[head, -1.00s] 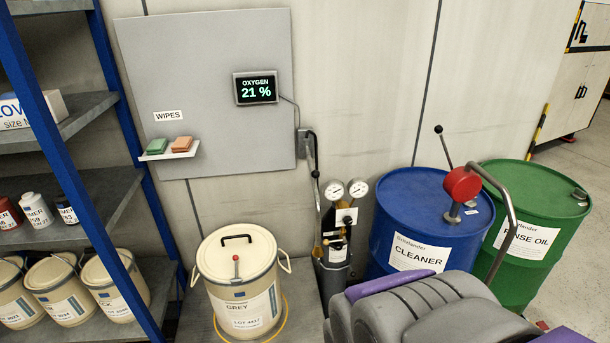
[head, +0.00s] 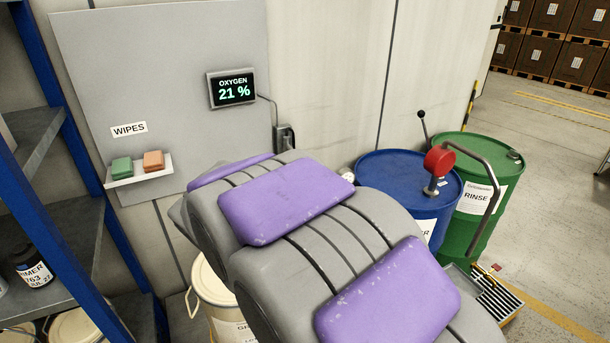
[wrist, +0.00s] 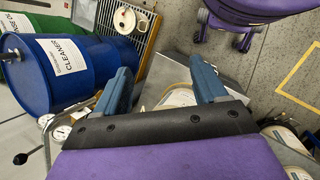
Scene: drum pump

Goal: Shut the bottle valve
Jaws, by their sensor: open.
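The gas bottle and its valve are hidden behind my arm in the head view. In the wrist view two round gauges (wrist: 54,127) show at the lower left, left of my near finger; the valve itself cannot be made out. My gripper (wrist: 163,86) is open and empty, its two blue-grey fingers wide apart. In the head view my gripper is out of sight behind my purple-padded arm.
The blue drum (head: 385,170) with a red-headed pump (head: 439,160) stands right of my arm, the green drum (head: 480,220) beyond it. Shelving (head: 60,215) with cans is at the left. A wipes shelf (head: 140,172) juts from the wall. Floor at the far right is open.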

